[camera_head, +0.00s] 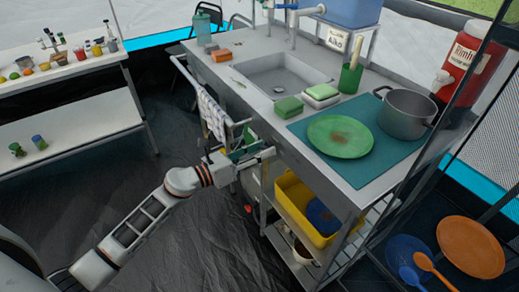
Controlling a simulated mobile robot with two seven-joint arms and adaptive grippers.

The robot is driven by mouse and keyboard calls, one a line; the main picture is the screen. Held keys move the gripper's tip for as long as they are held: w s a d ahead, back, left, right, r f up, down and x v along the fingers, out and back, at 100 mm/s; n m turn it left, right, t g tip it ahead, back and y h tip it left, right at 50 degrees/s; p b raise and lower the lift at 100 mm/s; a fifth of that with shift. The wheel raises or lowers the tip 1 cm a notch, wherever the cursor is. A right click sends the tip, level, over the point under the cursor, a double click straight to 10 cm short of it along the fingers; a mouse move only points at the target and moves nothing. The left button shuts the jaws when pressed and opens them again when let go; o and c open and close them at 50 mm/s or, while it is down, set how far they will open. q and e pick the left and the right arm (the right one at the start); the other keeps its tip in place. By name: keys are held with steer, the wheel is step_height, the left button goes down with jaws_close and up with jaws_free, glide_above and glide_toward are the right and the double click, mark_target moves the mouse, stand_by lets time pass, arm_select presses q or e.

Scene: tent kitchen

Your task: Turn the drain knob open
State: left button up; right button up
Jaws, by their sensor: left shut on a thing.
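The steel sink (280,77) is set into the counter. My left arm comes in from the lower left, and my left gripper (262,156) is under the counter's front edge, below the sink. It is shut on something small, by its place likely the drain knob. The knob itself is hidden by the fingers and the counter edge, so I cannot tell how far it is turned. My right gripper is not in view.
A towel (211,115) hangs on the rail left of my gripper. A yellow tub (291,196) stands on the lower shelf, to the right. A green plate (340,136), a pot (406,113) and sponges (288,107) are on the counter. Dark floor lies open at left.

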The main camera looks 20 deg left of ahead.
arm_select(q)
steer(key=n, duration=0.1)
steer(key=n+p, duration=0.1)
steer(key=n, duration=0.1)
steer(key=n+p, duration=0.1)
steer(key=shift+a+r+n, duration=0.1)
steer(key=shift+r+n, duration=0.15)
steer(key=shift+n, duration=0.05)
steer(key=shift+n+p, duration=0.3)
steer(key=shift+n, duration=0.2)
steer(key=n+p, duration=0.2)
steer(key=n, duration=0.2)
steer(key=shift+f, duration=0.1)
steer(key=shift+n, duration=0.6)
steer(key=shift+f+n+p, duration=0.15)
steer(key=shift+n+p, duration=0.6)
steer(key=shift+n, duration=0.75)
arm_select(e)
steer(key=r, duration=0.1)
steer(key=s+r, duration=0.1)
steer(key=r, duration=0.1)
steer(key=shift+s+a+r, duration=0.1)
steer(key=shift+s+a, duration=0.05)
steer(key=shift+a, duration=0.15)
arm_select(q)
steer(key=shift+f, duration=0.1)
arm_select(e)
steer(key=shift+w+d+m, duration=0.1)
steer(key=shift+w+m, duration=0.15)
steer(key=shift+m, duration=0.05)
